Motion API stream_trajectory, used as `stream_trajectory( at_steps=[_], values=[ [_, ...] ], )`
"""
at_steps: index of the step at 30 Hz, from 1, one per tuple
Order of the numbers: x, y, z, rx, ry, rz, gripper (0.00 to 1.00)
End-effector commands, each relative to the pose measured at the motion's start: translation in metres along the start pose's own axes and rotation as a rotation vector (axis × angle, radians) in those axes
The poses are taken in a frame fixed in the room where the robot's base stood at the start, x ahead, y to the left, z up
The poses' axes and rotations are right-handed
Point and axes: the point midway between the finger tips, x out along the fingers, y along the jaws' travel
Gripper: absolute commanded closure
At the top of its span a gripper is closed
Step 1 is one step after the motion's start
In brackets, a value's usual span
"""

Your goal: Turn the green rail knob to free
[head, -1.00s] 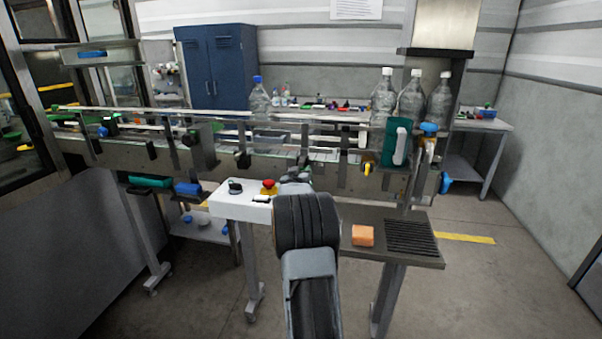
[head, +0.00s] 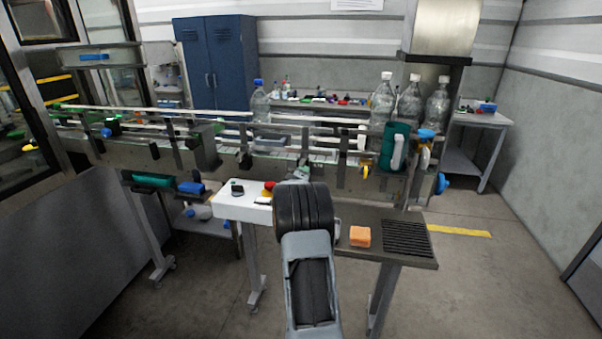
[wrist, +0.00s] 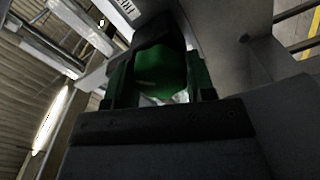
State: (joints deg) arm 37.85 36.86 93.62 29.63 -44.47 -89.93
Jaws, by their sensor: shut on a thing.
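The green rail knob (wrist: 160,72) fills the middle of the wrist view, close up. My gripper (wrist: 158,85) is shut on it, with a finger on each side of the knob. A white label (wrist: 126,8) with dark letters, partly cut off, shows above the knob. The knob's pointing direction is hard to read in the dark picture. In the head view my own arm covers the knob and the gripper's fingertips.
The conveyor (head: 270,160) runs across the scene, with clear bottles (head: 383,98) at its right end. A white control box (head: 243,206) with a red button stands left of my arm. An orange block (head: 360,236) lies on a side table (head: 385,252) to the right.

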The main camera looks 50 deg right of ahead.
Motion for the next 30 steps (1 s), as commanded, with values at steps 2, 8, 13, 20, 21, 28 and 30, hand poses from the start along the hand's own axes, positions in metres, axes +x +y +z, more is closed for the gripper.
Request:
stream_trajectory(
  at_steps=[2,8,13,20,21,28,30],
  values=[
    [0.0,0.002,-0.0012,-0.073,0.001,0.0,0.74],
    [0.0,0.0014,-0.0012,-0.264,0.001,0.0,0.74],
    [0.0,0.001,-0.0011,-0.421,0.001,0.0,0.74],
    [0.0,0.0001,-0.0005,-0.607,0.001,0.0,0.74],
    [0.0,0.0,-0.0004,-0.636,0.001,0.0,0.74],
    [0.0,-0.0005,0.0,-0.762,0.001,0.0,0.74],
    [0.0,-0.0007,0.0001,-0.789,0.001,0.0,0.74]
  ],
)
